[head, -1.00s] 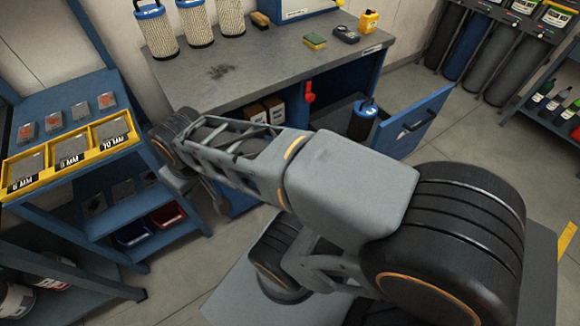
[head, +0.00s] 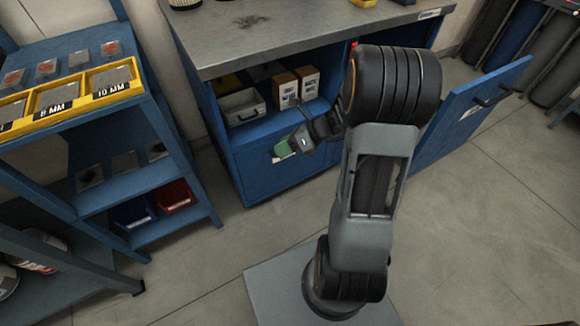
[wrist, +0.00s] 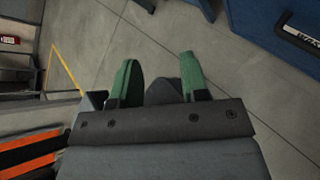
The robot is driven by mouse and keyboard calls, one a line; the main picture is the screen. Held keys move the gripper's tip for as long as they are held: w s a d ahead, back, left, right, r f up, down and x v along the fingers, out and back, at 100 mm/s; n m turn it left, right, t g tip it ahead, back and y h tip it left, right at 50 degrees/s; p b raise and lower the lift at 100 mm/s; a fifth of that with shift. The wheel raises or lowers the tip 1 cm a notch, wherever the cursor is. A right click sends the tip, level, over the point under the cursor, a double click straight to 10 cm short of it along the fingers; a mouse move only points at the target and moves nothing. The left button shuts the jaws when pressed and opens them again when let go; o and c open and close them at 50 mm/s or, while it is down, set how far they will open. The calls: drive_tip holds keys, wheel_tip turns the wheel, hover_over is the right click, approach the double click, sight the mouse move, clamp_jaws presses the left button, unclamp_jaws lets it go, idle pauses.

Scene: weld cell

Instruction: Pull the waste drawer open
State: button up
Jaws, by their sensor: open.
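The blue bench cabinet has a flat blue lower front (head: 262,182) below an open shelf, flush with the cabinet; I cannot tell whether this is the waste drawer. My gripper (head: 286,149) is in front of it, its green fingers partly seen. In the wrist view my gripper (wrist: 162,85) is open and empty, its two green fingers apart over the floor. A black handle (wrist: 298,38) with a white label beside it is on a blue panel at the top right, apart from the fingers. The label is not fully readable.
A blue panel (head: 475,112) with a black handle stands out from the cabinet's right side. The shelf holds boxes (head: 298,84) and a grey case (head: 242,106). A blue rack (head: 128,190) with yellow trays stands at the left. The floor (head: 490,210) at the right is clear.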

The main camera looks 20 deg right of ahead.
drive_tip(key=w+d+f+m+t+h+b, duration=0.1)
drive_tip(key=w+d+f+m+t+b, duration=0.15)
drive_tip(key=d+f+m, duration=0.4)
drive_tip(key=w+d+f+m+t+h+b, duration=0.1)
drive_tip(key=d+f+m+t+b, duration=0.25)
drive_tip(key=f+m, duration=0.45)
drive_tip(key=w+d+f+m+t+h+b, duration=0.1)
drive_tip(key=w+d+f+m+t+b, duration=0.2)
drive_tip(key=d+f+m, duration=0.4)
drive_tip(key=shift+n+t, duration=0.4)
drive_tip(key=shift+n, duration=0.05)
drive_tip(key=b+x, duration=0.1)
drive_tip(key=x, duration=0.3)
drive_tip(key=s+a+b+x, duration=0.1)
drive_tip(key=b+x, duration=0.1)
drive_tip(key=x, duration=0.3)
drive_tip(key=a+b+x, duration=0.1)
drive_tip(key=x, duration=0.3)
drive_tip(key=shift+w+a+f+b, duration=0.1)
drive_tip(key=shift+a+f+b, duration=0.15)
drive_tip(key=shift+f, duration=0.25)
drive_tip(key=shift+c, duration=0.5)
clamp_jaws()
